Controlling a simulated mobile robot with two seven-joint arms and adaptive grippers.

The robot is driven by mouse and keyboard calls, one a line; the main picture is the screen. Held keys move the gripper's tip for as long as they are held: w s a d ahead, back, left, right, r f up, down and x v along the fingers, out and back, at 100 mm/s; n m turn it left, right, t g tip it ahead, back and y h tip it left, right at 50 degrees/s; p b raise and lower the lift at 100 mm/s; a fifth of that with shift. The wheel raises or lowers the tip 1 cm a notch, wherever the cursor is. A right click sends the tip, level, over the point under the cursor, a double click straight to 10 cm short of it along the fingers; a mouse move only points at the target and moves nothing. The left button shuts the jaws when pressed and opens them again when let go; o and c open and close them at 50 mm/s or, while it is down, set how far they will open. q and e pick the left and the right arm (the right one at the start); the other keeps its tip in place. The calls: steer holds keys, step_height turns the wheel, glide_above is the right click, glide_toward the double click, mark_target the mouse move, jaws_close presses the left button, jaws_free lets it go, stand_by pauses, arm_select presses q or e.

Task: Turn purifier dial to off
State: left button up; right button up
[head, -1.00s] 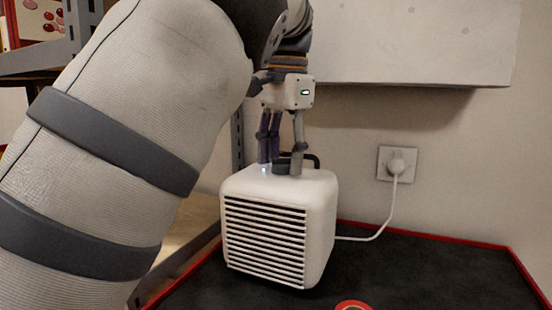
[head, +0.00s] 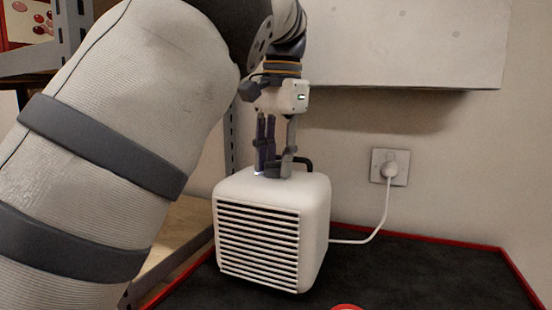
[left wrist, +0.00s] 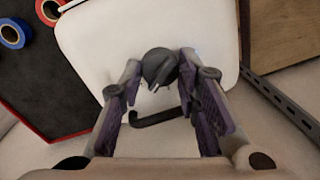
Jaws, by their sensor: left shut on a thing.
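The purifier (head: 258,232) is a white rounded box with a slatted front, standing on a dark surface. Its dial (left wrist: 160,67) is a dark round knob with a small pale mark, on the top face; in the head view the fingers mostly hide it. My left gripper (head: 273,170) points down at the top of the purifier. In the left wrist view the fingers of my left gripper (left wrist: 162,72) close on the dial from both sides. Which setting the mark stands at cannot be read. My right gripper is not in view.
A dark handle (left wrist: 157,117) rises from the purifier's top beside the dial. A white cord (head: 381,218) runs to a wall socket (head: 399,164). A pale wall box (head: 420,40) overhangs at the right. Tape rolls (left wrist: 14,34) lie on the red-edged dark mat (head: 420,272).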

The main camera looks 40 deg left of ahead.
arm_select(q)
steer(key=n, duration=0.5)
steer(key=shift+a+n+g, duration=0.1)
steer(key=shift+n+g, duration=0.3)
steer(key=shift+n, duration=1.9)
steer(key=o, duration=1.2)
steer(key=shift+c, duration=0.2)
